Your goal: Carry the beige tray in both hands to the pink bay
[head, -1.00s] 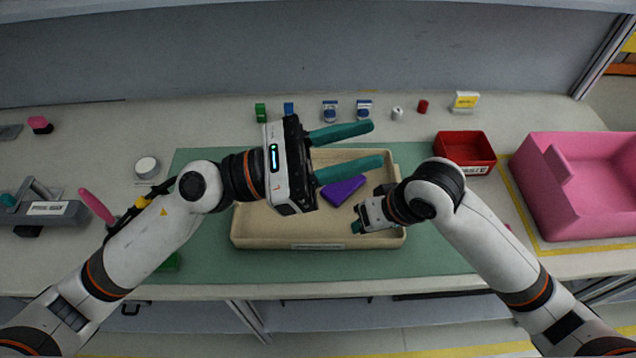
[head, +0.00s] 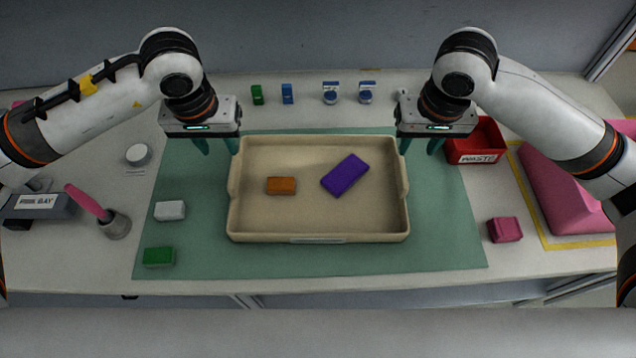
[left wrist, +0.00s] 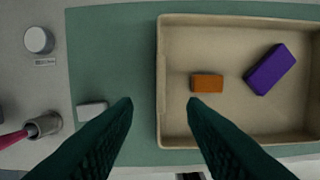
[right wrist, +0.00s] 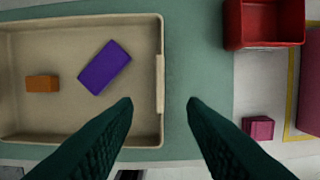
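The beige tray (head: 318,215) lies on the green mat (head: 440,235), with an orange block (head: 281,186) and a purple block (head: 345,175) in it. My left gripper (head: 219,147) is open, pointing down above the tray's left end; in the left wrist view (left wrist: 160,108) the tray's left wall runs between its fingers. My right gripper (head: 420,146) is open above the tray's right end; in the right wrist view (right wrist: 160,108) the right wall and its handle show between its fingers. Neither gripper touches the tray as far as I can see. The pink bay (head: 565,190) stands at the right, partly behind my right arm.
A red bin (head: 476,143) stands right of the mat, near my right gripper. A dark pink block (head: 504,229) lies between mat and pink bay. White (head: 170,211) and green (head: 159,257) blocks lie left of the tray. A cup with a pink-handled tool (head: 116,225) stands further left.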

